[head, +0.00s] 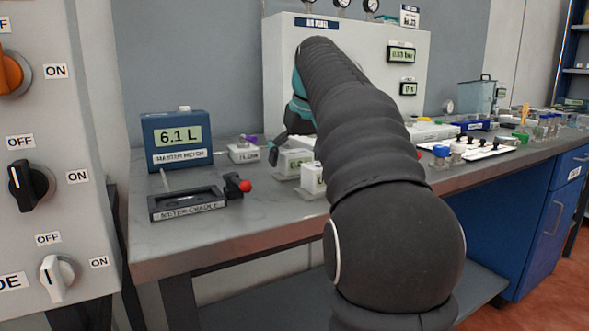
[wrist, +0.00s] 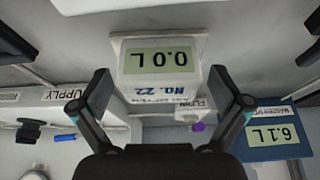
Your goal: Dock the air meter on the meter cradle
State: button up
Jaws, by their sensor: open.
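A white air meter marked No. 22 (wrist: 160,85), reading 0.0 L upside down, lies between and beyond the fingertips in the wrist view; it seems to be the white box with a green display (head: 293,163) in the head view. My gripper (wrist: 160,78) is open, with one finger to each side of the meter and no visible contact. In the head view my gripper (head: 285,145) is partly hidden behind my arm. The black meter cradle (head: 187,214) sits at the table's front left, its tray empty, with a red-knobbed lever (head: 244,186) at its right.
The blue master meter (head: 176,154), reading 6.1 L, stands behind the cradle. A small white flow box (head: 243,153) is right of it. Another white box (head: 313,181) stands close in front of the air meter, partly behind my arm. The air panel (head: 283,70) rises behind.

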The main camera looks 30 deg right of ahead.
jog(key=shift+f, duration=0.1)
jog(key=c, duration=1.6)
jog(key=shift+c, duration=0.2)
